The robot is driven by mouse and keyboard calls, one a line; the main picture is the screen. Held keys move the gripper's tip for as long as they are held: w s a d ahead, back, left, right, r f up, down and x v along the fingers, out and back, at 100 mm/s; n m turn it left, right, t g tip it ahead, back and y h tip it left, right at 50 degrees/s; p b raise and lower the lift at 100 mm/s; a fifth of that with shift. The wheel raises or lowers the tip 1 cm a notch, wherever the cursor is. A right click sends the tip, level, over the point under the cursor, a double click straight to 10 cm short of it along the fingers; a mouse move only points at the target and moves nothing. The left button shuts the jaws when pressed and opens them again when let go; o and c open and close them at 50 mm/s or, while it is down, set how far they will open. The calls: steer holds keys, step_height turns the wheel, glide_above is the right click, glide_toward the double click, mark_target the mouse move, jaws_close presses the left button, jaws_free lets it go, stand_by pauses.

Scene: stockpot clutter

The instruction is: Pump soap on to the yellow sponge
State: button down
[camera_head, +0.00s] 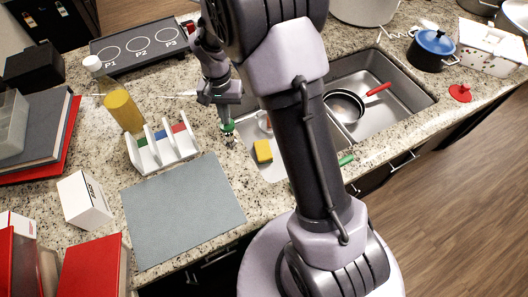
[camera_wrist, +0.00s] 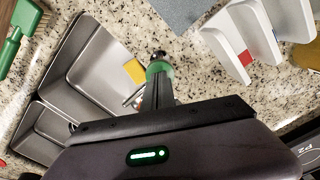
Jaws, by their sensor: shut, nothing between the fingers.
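The yellow sponge (camera_head: 263,151) lies at the near left end of the sink area, beside the counter edge of the basin. It also shows in the wrist view (camera_wrist: 134,71), just left of the soap bottle. A small green soap bottle (camera_head: 228,127) with a dark top stands on the counter left of the sponge. In the wrist view the green bottle (camera_wrist: 160,67) is partly hidden by my fingers. My gripper (camera_head: 226,117) points down at the bottle, with its fingers shut and empty. I cannot tell whether the fingertips touch the pump.
The double sink (camera_head: 405,100) holds a pan with a red handle (camera_head: 379,89). Left of the gripper stand a white rack (camera_head: 165,152) and a yellow-bodied bottle (camera_head: 123,110). A grey mat (camera_head: 185,210) lies clear in front. A green brush (camera_wrist: 18,32) shows at left.

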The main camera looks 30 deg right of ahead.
steer(key=shift+f+b, duration=1.1)
steer(key=shift+f, duration=0.4)
steer(key=shift+r, duration=0.15)
steer(key=shift+r+p, duration=1.4)
steer(key=shift+r, duration=0.4)
steer(key=shift+r, duration=0.1)
step_height(320, 180, up, 6)
steer(key=p, duration=0.4)
